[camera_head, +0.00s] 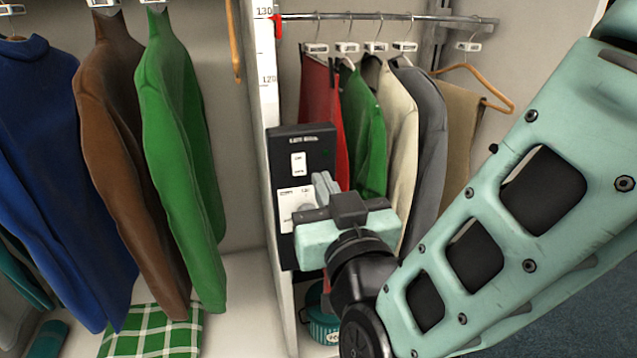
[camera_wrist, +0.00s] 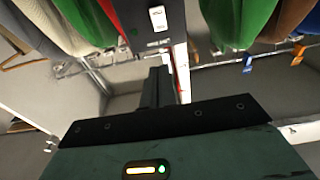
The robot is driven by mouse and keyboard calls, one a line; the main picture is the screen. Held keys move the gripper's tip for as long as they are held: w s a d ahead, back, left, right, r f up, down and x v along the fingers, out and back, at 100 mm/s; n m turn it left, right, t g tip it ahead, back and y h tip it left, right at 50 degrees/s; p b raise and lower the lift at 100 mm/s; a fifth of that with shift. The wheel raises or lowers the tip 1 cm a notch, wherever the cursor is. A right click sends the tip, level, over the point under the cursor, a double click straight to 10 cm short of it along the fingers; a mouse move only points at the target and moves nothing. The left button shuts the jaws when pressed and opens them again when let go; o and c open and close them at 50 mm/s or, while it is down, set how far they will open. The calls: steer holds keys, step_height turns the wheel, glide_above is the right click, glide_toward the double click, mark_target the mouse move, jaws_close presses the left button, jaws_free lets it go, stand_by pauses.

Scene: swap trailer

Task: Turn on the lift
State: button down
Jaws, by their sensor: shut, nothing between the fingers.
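The lift's black control panel (camera_head: 318,152) is fixed to the front of the white divider post between the two wardrobe bays. It bears a small white switch plate (camera_head: 298,163) above a larger white plate (camera_head: 289,198). A faint dark green spot shows at its upper right. My gripper (camera_head: 322,184) is in front of the panel's lower half, with its fingers together and empty, hiding part of the larger plate. Whether it touches the panel I cannot tell. The wrist view shows the closed fingers (camera_wrist: 158,75) near the panel (camera_wrist: 150,20), where the white switch plate (camera_wrist: 157,18) also appears.
A brown garment (camera_head: 115,130) and a green one (camera_head: 170,130) hang left of the post. Several garments hang from a metal rail (camera_head: 380,18) on the right. A green checked cloth (camera_head: 150,335) lies below left. A teal tin (camera_head: 322,325) stands below the panel.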

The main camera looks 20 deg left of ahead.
steer(key=shift+s+d+r+b, duration=0.15)
steer(key=shift+s+d, duration=0.4)
steer(key=shift+s, duration=0.3)
steer(key=shift+s+d+r+b, duration=0.15)
steer(key=shift+s+d, duration=0.35)
steer(key=shift+s, duration=0.35)
steer(key=s+d+f+n+g+h+p, duration=0.1)
steer(key=s+d+f+n+g+h, duration=0.15)
steer(key=d+f+g, duration=0.7)
steer(key=s+d+m+g+h, duration=0.1)
steer(key=s+d+g+h, duration=0.5)
steer(key=d, duration=0.7)
steer(key=s+g, duration=0.1)
steer(key=s, duration=0.1)
steer(key=shift+s+r+h+p, duration=0.3)
steer(key=shift+s+h+p, duration=0.05)
steer(key=c, duration=2.1)
jaws_free()
steer(key=shift+c, duration=0.2)
